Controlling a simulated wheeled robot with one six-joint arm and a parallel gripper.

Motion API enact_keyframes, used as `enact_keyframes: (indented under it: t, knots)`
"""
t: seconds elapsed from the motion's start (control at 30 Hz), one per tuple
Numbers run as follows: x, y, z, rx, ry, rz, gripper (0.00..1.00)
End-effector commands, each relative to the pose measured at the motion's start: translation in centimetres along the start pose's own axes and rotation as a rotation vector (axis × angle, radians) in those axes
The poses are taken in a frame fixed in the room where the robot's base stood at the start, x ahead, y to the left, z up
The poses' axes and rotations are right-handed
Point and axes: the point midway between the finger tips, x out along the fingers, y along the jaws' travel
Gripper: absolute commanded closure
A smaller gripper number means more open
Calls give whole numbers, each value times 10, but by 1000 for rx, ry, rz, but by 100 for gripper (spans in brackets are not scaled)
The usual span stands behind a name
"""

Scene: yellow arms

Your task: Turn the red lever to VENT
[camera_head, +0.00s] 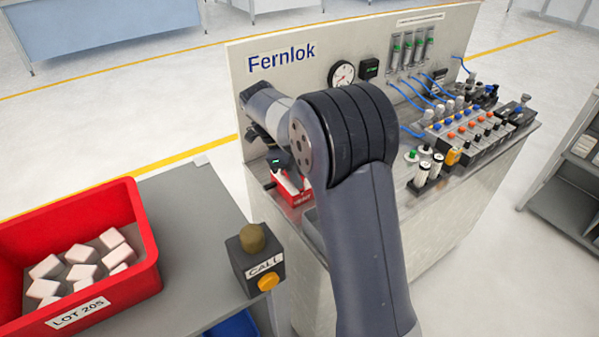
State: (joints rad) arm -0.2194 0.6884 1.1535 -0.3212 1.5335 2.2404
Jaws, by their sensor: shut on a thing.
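My grey arm fills the middle of the view and reaches toward the Fernlok panel (240,72). My gripper (262,136) shows only in part, low in front of the panel's left end. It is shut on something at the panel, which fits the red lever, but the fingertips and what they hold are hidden. The lever itself and its VENT mark cannot be made out. A red unit (290,188) with a white label sits on the bench just below and to the right of my gripper. A small dark box with a green display (274,161) stands above it.
A gauge (342,73), flow tubes and a valve bank (470,128) with blue hoses are right of my arm. A red LOT 205 bin (143,235) of white blocks and a CALL button box (262,263) stand at front left.

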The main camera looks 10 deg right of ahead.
Motion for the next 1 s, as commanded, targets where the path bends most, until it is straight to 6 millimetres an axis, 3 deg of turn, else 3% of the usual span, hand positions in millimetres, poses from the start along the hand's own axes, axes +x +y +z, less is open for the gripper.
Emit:
enact_keyframes:
  t: [0.43,0.47,0.7,1.0]
  knots:
    - [0,1,2,9,-3,4,100]
    - [0,1,2,8,-3,4,78]
    - [0,1,1,8,-2,4,59]
    - [-3,0,1,8,-1,3,58]
